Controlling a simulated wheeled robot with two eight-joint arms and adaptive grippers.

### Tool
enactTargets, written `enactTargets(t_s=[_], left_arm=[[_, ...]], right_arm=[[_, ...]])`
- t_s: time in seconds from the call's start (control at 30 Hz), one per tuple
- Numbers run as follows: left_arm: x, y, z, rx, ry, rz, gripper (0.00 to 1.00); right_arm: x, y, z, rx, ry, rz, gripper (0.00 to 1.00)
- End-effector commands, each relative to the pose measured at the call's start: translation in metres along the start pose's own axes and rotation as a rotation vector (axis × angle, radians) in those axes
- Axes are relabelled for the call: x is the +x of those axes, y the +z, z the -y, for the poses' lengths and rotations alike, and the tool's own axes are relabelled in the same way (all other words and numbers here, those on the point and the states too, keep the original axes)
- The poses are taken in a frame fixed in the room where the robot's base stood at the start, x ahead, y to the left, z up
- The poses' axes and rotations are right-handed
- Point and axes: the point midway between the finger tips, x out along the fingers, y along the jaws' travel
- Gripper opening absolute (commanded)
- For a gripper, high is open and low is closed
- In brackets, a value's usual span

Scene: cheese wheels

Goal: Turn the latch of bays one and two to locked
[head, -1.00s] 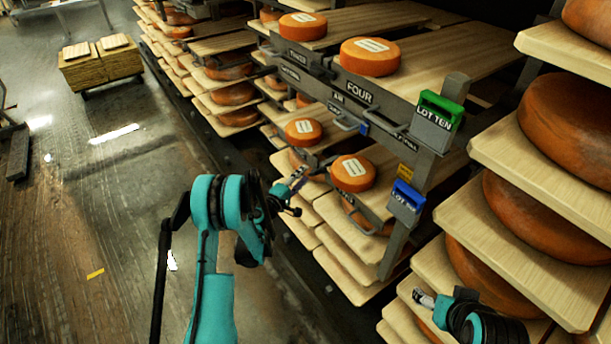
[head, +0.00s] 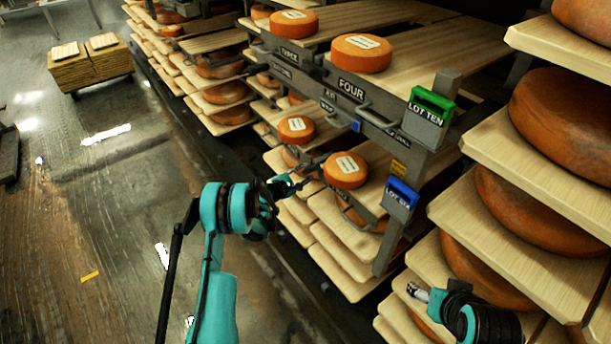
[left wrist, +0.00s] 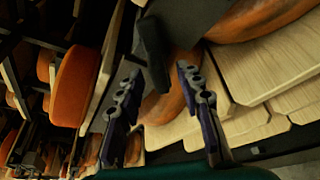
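Two orange cheese wheels sit on the lower bays of the grey rack, a left one (head: 297,130) and a right one (head: 345,170). Their bay labels and latch positions are too small or covered to read. My left gripper (head: 289,185) is in front of the lower bays, below and left of the right wheel. In the left wrist view its two fingers (left wrist: 162,108) stand apart with nothing gripped. A dark grey bar (left wrist: 153,55) shows just beyond them; I cannot tell whether it is a latch. My right gripper (head: 418,293) is at the lower right, its fingers too small to judge.
Shelves with large wheels (head: 540,210) crowd the right.

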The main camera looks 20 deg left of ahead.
Motion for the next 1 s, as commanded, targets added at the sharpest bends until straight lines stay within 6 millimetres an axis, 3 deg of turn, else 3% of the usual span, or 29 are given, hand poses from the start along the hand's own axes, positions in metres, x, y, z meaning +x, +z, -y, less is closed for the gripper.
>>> enactTargets(t_s=[0.37,0.5,0.53,1.0], left_arm=[[0.0094,0.0006,-0.0006,0.0,0.001,0.0,0.36],[0.0092,0.0006,-0.0006,0.001,0.001,0.0,0.02],[0.0092,0.0006,-0.0006,0.001,0.001,0.0,0.0],[0.0092,0.0005,0.0004,0.068,0.028,0.001,0.0]], right_arm=[[0.0022,0.0015,0.0,0.0,0.0,0.0,0.71],[0.0022,0.0015,0.0,0.0,0.0,0.0,0.71],[0.0022,0.0015,0.0,0.0,0.0,0.0,0.71],[0.0023,0.0015,0.0,0.0,0.0,0.0,0.71]])
